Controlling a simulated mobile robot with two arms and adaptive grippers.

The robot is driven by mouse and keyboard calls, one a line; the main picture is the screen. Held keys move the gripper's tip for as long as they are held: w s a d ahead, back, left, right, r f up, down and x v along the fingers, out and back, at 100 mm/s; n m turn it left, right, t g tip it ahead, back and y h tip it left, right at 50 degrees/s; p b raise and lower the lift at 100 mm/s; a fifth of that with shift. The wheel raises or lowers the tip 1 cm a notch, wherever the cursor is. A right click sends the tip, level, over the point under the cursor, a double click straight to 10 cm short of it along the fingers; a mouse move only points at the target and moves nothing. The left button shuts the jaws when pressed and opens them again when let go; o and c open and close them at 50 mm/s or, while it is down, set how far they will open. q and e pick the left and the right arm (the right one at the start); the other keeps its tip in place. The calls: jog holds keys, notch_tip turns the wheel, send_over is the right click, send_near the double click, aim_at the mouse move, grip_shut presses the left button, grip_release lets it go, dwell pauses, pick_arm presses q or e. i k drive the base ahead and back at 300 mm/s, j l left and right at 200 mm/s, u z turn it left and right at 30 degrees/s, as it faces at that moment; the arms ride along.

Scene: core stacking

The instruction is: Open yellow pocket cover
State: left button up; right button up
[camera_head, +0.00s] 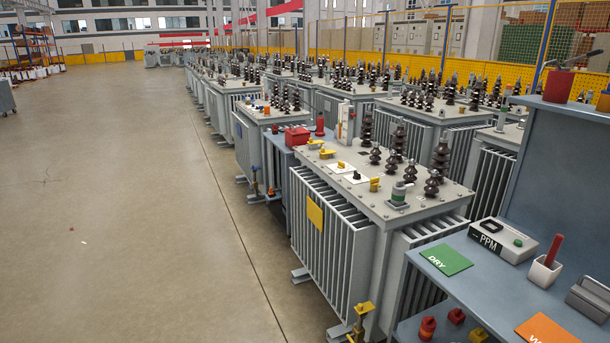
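A grey finned transformer (365,235) stands in the middle front, with dark brown insulators on its flat top. A small yellow lever-like piece (316,143) and another yellow piece (327,153) sit at the back left of its top. A small yellow block (374,184) sits near the middle of the top. A flat yellow plate (314,213) is on its left finned side. I cannot tell which of these is the pocket cover, or whether it is open or shut. Neither of my grippers is in view.
A blue-grey bench (490,290) at the right front holds a green DRY card (446,260), an orange card (548,329), a PPM meter (502,241) and a white cup (544,275). More transformers stand behind. The floor at left (130,200) is clear.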

aim_at(330, 151)
jog(key=i+j+z, duration=0.15)
jog(key=i, duration=0.55)
jog(key=i+j+z, duration=0.1)
jog(key=i, duration=0.6)
